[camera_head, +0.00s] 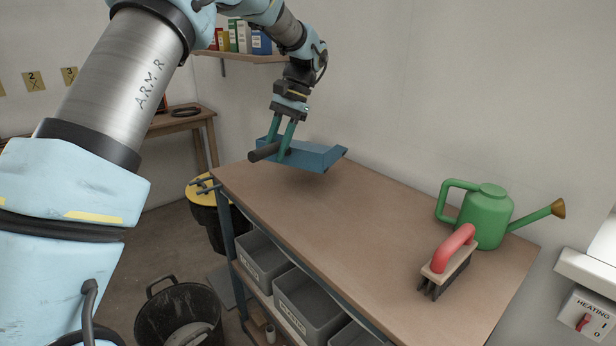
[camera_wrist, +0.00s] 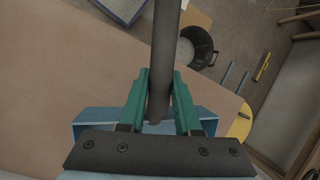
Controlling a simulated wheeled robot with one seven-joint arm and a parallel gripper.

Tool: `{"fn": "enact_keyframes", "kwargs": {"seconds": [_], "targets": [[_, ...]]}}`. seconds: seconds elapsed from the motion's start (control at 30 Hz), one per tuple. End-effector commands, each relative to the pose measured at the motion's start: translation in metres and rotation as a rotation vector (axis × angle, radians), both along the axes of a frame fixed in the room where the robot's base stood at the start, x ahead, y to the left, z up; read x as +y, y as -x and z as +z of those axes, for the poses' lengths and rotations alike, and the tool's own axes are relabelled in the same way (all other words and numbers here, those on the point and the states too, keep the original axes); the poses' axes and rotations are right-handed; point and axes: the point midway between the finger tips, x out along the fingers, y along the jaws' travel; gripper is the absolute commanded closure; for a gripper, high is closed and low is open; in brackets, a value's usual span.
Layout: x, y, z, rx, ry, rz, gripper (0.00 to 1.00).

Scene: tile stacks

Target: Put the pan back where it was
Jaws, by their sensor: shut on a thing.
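The pan is a blue dustpan (camera_head: 318,156) with a dark round handle (camera_head: 262,152). My gripper (camera_head: 283,145) is shut on the handle. It holds the pan over the far left end of the workbench (camera_head: 375,215), seemingly a little above the top. In the wrist view my green fingers (camera_wrist: 160,108) close on both sides of the handle (camera_wrist: 163,55). The blue pan body (camera_wrist: 88,122) shows behind the fingers, partly hidden by the gripper's dark bar.
A green watering can (camera_head: 487,215) and a red-handled brush (camera_head: 452,252) stand at the bench's right end. Peg-like bars (camera_head: 206,186) stick out at its left end, near a yellow-topped bin (camera_head: 197,190). Grey crates (camera_head: 262,258) sit below. A black bucket (camera_head: 178,312) stands on the floor.

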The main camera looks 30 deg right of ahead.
Motion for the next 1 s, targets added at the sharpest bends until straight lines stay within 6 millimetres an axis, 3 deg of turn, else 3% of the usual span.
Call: {"fn": "enact_keyframes", "kwargs": {"seconds": [0.13,0.4,0.57,0.8,1.0], "targets": [[0.0,0.0,-0.011,0.001,-0.002,-0.001,1.0],[0.0,0.001,-0.054,0.002,-0.002,-0.001,1.0],[0.0,0.0,-0.065,-0.001,-0.001,0.0,1.0],[0.001,0.001,-0.094,0.001,-0.002,0.0,1.0],[0.0,0.0,-0.099,-0.002,0.001,0.0,1.0]]}}
